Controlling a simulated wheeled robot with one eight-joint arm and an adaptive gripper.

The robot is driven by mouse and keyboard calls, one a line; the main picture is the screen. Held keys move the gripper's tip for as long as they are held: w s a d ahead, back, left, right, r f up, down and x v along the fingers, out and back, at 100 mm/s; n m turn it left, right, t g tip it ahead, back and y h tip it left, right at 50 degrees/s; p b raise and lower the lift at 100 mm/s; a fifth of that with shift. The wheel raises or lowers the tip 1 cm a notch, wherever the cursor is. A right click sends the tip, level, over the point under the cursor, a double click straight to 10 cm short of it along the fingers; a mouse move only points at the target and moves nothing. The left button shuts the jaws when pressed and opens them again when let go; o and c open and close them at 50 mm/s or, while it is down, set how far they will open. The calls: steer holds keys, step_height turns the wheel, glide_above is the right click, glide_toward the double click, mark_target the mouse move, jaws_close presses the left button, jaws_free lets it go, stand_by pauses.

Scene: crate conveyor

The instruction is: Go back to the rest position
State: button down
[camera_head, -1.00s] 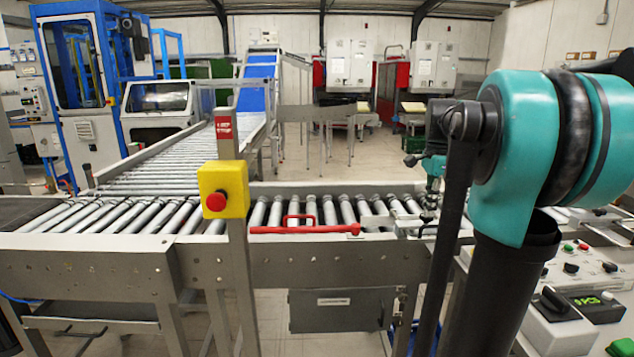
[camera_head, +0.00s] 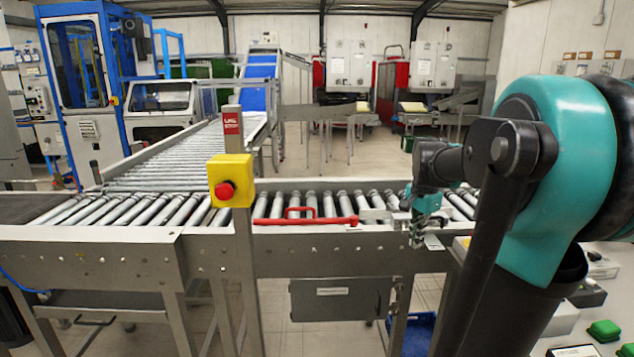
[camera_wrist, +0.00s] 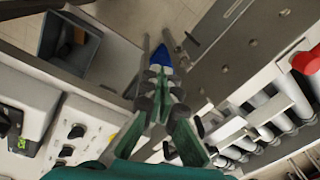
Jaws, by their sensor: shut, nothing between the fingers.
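My gripper (camera_head: 417,238) hangs at the near rail of the roller conveyor (camera_head: 310,208), right of the red handle, pointing down. In the wrist view its green fingers (camera_wrist: 160,72) come together at the tips with nothing seen between them. My teal and black arm fills the right of the head view and hides part of the conveyor's right end.
A yellow box with a red stop button (camera_head: 230,181) stands on a post before the conveyor. A red handle (camera_head: 305,217) lies along the near rail. A control panel with a green button (camera_head: 604,330) is at right. A blue bin (camera_head: 408,336) sits below on the floor.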

steer(key=s+a+f+n+t, duration=0.1)
steer(key=s+a+f+n, duration=0.3)
steer(key=f, duration=0.5)
steer(key=s+a+f+n+t, duration=0.2)
steer(key=s+a+f+n, duration=0.1)
steer(key=s+f+n, duration=0.5)
steer(key=s+f, duration=0.1)
steer(key=s, duration=0.2)
steer(key=shift+s+a+f+n, duration=0.3)
steer(key=shift+a+f+n, duration=0.1)
